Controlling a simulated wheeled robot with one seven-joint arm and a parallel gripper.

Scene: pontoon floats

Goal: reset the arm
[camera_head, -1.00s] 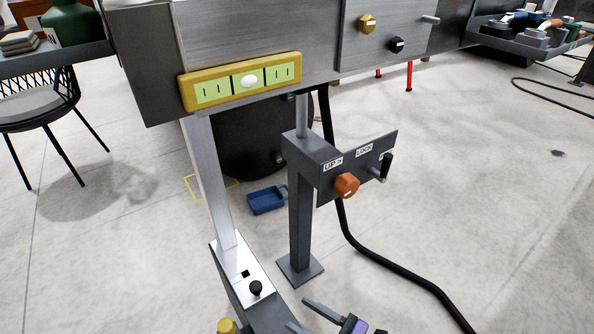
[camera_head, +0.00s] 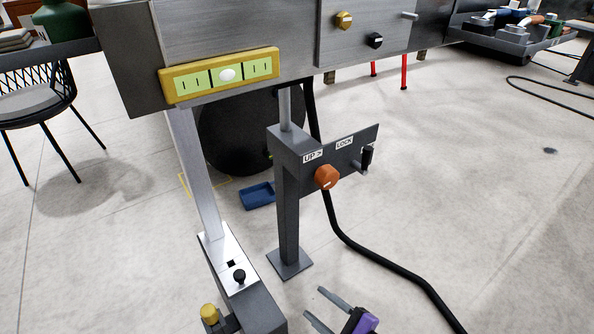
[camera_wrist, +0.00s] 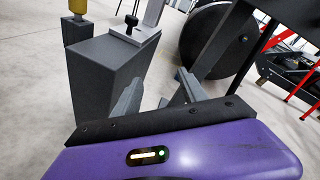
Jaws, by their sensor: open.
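My gripper (camera_head: 322,307) is at the bottom of the head view, low over the floor. Its two grey fingers are apart with nothing between them. In the wrist view my gripper (camera_wrist: 160,92) also shows open and empty, above its purple body. It is in front of the dark grey post (camera_head: 289,215), which carries an orange knob (camera_head: 327,177), a black-handled lever (camera_head: 367,157) and a plate marked "UP" and "LOCK". The gripper touches none of these.
A grey box-shaped foot (camera_head: 250,302) with a black knob (camera_head: 239,276) and a yellow knob (camera_head: 209,313) is left of my gripper. A black hose (camera_head: 375,254) runs along the floor to the right. A blue tray (camera_head: 258,196) lies behind the post. Open floor spreads at right.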

